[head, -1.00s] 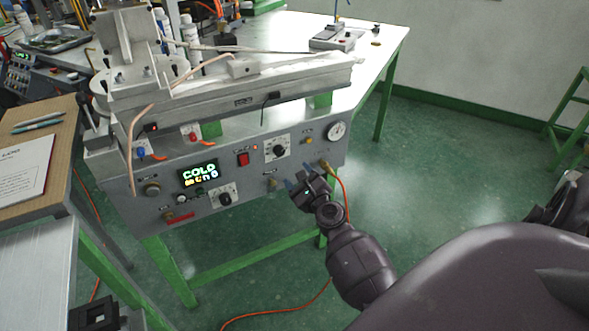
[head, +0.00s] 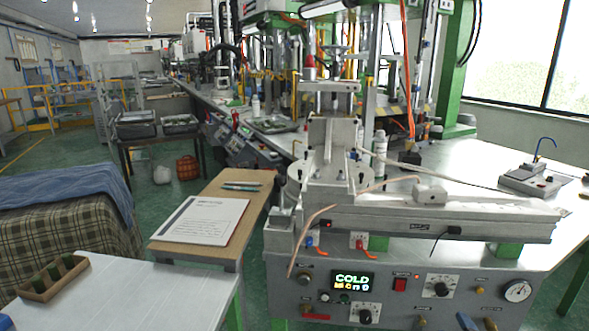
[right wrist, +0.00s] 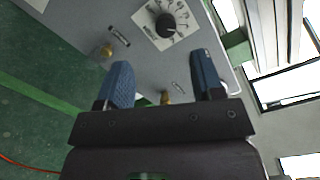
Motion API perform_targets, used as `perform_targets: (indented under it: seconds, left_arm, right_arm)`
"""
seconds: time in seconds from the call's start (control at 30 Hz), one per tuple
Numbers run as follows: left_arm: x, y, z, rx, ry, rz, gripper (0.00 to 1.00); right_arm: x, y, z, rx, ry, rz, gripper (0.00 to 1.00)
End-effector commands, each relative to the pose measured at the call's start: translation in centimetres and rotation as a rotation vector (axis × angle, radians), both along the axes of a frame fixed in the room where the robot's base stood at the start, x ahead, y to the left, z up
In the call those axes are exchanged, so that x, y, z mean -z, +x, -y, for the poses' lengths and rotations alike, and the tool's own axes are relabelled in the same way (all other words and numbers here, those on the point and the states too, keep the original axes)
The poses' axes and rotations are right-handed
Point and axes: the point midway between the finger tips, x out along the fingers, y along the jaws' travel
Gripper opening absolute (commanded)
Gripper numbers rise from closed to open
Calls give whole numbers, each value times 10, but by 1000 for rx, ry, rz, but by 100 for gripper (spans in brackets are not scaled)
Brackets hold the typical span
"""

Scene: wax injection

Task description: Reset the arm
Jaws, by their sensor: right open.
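My right gripper (right wrist: 161,82) is open and empty in the right wrist view, its two blue fingers spread apart in front of the machine's grey panel (right wrist: 195,30). A brass fitting (right wrist: 166,98) shows beyond the gap between the fingers. In the head view only blue fingertips of the right gripper (head: 466,322) show at the bottom edge, before the wax injection machine (head: 450,262). The machine's display (head: 352,281) reads COLD. My left gripper cannot be made out in the head view.
A clipboard with paper (head: 205,219) and pens (head: 243,186) lies on a brown stand left of the machine. A white table (head: 150,295) at front left bears a wooden holder (head: 52,279). A plaid-covered block (head: 60,240) stands farther left. Green floor (head: 150,200) lies open between.

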Motion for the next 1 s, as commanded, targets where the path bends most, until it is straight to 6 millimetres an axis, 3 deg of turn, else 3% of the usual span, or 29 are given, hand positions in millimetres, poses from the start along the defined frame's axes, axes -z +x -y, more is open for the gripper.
perform_targets:
  seconds: [0.13, 0.27, 0.47, 0.6, 0.77, 0.9, 1.0]
  left_arm:
    - [1, 0, 1, -6, -5, 1, 43]
    - [-2, 1, 2, -10, -9, 6, 43]
    - [-7, -2, 1, -18, -11, 10, 43]
    - [-14, -2, 0, -19, -10, 19, 43]
    - [-24, 0, -1, -18, -8, 31, 43]
    - [-27, -2, -2, -19, -6, 27, 43]
    - [-29, -5, -3, -20, -5, 24, 43]
  right_arm:
    - [-16, 2, -33, -98, -508, -85, 61]
    - [-15, -18, -56, -183, -937, -172, 61]
    - [1, -72, -86, -334, -1544, -301, 61]
    - [16, -127, -105, -460, -1886, -376, 61]
    - [31, -191, -122, -588, -2064, -430, 61]
    - [44, -241, -133, -682, -2073, -459, 61]
    - [54, -267, -134, -733, -2057, -486, 61]
